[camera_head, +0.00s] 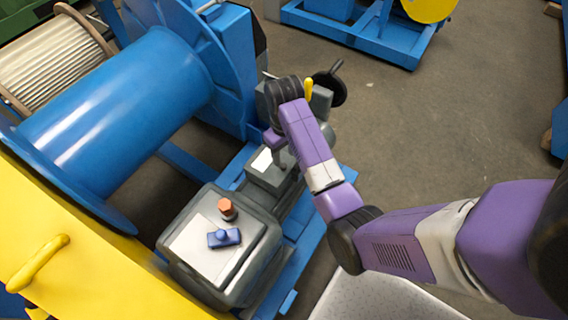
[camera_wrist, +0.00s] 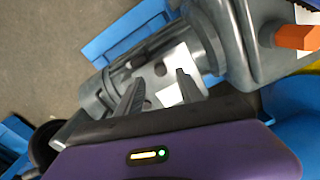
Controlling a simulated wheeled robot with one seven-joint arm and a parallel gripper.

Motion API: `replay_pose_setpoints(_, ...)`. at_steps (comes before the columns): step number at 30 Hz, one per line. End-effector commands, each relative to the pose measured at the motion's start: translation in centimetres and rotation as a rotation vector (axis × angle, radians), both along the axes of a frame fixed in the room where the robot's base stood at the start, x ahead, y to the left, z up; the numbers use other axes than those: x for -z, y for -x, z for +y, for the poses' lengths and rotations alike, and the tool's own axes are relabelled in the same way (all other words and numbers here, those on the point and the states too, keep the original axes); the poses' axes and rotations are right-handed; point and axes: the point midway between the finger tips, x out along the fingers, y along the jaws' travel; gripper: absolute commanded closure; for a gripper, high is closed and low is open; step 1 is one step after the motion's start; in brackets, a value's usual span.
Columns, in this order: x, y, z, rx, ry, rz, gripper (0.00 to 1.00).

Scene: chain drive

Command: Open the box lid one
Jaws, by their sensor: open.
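A grey machine housing (camera_head: 180,242) with a pale top panel (camera_head: 200,255) stands at the lower middle of the head view. An orange knob (camera_head: 227,209) and a blue handle (camera_head: 224,238) sit on it. The orange knob also shows at the top right of the wrist view (camera_wrist: 297,37). A smaller grey box with a white top (camera_head: 262,160) lies beyond the housing. I cannot tell which part is lid one. My gripper (camera_wrist: 160,90) is open and empty, its two fingers apart over a grey part with a white plate (camera_wrist: 172,66). Contact cannot be made out.
A large blue drum (camera_head: 130,110) stands at the left, with a yellow panel (camera_head: 70,250) in front of it. A blue base frame (camera_head: 290,255) runs under the grey machine. Another blue frame (camera_head: 360,38) stands at the back. The grey floor (camera_head: 450,120) at the right is clear.

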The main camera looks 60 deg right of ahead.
Motion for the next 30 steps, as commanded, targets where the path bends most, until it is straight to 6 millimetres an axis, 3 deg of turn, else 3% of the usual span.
replay_pose_setpoints(9, 4.7, 0.0, 0.0, 0.001, 0.000, 0.000, 0.56)
replay_pose_setpoints(22, 5.8, 0.0, 0.0, 0.001, 0.001, -0.003, 0.56)
replay_pose_setpoints(29, 5.8, 0.0, 0.0, 0.001, 0.001, -0.002, 0.99)
replay_pose_setpoints(30, 5.8, 0.0, 0.0, 0.001, 0.001, -0.002, 1.00)
